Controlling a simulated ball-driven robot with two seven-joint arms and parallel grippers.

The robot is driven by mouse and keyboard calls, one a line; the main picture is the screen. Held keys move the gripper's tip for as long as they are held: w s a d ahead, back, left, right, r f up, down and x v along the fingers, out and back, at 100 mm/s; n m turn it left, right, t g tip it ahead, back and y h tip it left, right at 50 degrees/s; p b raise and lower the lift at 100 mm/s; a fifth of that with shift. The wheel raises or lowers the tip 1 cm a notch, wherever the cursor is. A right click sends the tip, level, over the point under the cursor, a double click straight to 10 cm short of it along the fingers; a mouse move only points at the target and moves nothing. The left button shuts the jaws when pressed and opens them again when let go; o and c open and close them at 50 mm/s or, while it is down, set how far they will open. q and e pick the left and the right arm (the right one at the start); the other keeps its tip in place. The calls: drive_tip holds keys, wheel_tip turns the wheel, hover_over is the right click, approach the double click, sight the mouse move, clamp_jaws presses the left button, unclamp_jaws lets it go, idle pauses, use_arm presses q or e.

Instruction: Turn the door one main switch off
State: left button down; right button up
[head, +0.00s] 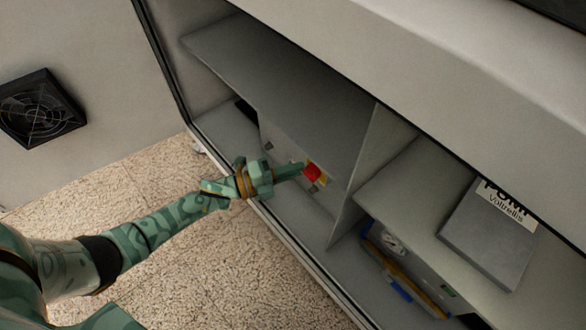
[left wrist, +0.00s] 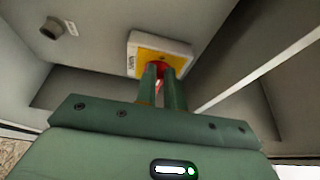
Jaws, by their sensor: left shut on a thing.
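The main switch (head: 312,173) is a red knob on a yellow plate, set on a grey panel inside the open cabinet. In the left wrist view its yellow plate (left wrist: 160,57) has a white surround with a small label, and the red knob shows between and behind the fingers. My left gripper (head: 302,170) reaches in from the left, and its fingers are shut on the red knob. The fingers also show in the left wrist view (left wrist: 164,75) and hide much of the knob, so its exact angle cannot be told. My right gripper is not in view.
A grey knob or fitting (left wrist: 52,28) sits on the panel beside the switch. A divider (head: 354,180) stands right of the switch. The right compartment holds a grey box (head: 490,235) and blue and orange items (head: 400,275). A black fan (head: 42,108) is at the left.

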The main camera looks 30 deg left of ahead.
use_arm(q)
drive_tip(key=shift+f, duration=0.1)
drive_tip(key=c, duration=1.5)
unclamp_jaws()
